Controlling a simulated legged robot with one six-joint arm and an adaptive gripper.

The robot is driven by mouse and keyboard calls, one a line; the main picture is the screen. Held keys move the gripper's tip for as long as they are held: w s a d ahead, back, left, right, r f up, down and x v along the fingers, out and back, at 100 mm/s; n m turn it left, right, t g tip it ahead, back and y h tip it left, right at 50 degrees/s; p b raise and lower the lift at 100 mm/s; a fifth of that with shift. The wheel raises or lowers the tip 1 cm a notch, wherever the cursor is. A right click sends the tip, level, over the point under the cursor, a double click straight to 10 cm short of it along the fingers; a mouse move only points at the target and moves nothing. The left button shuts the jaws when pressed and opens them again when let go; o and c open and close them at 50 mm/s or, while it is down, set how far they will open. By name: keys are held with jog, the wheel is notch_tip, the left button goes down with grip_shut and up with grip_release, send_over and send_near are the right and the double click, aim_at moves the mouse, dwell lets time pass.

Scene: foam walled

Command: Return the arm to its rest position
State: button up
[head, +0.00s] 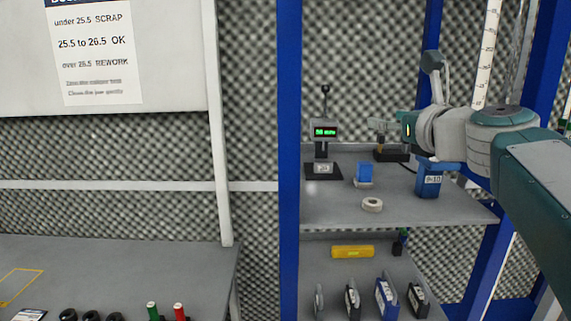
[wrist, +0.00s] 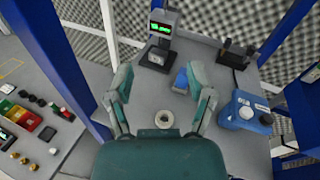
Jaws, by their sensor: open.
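My gripper (wrist: 164,98) is open and empty in the wrist view, its two fingers spread wide above the grey shelf (wrist: 240,155). A pale ring (wrist: 164,119) lies on the shelf and shows between the fingers, apart from them. In the head view my arm reaches in from the right, with my gripper (head: 390,127) at its left end, above the upper shelf (head: 330,205). The fingertips are small and partly unclear there. The ring also shows in the head view (head: 372,205).
A gauge with a green display (head: 325,131), a small blue block (head: 364,173) and a blue box (head: 429,179) stand on the upper shelf. A blue post (head: 289,150) rises left of it. The lower shelf holds a yellow level (head: 352,252) and several upright items.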

jog(key=s+a+f+n+g+h, duration=0.1)
jog(key=s+a+f+n+g, duration=0.2)
jog(key=s+f+n, duration=0.4)
jog(key=s+a+f+n+g, duration=0.3)
jog(key=s+f+n, duration=0.1)
jog(key=f+n, duration=0.5)
jog(key=s+d+f+n+g+h, duration=0.3)
jog(key=s+f+n+g+h, duration=0.1)
jog(key=s+f+n, duration=0.9)
notch_tip(320, 180, down, 4)
jog(key=shift+s+r+n+g+h, duration=0.25)
jog(key=shift+n+g+h, duration=0.05)
jog(key=shift+n, duration=0.3)
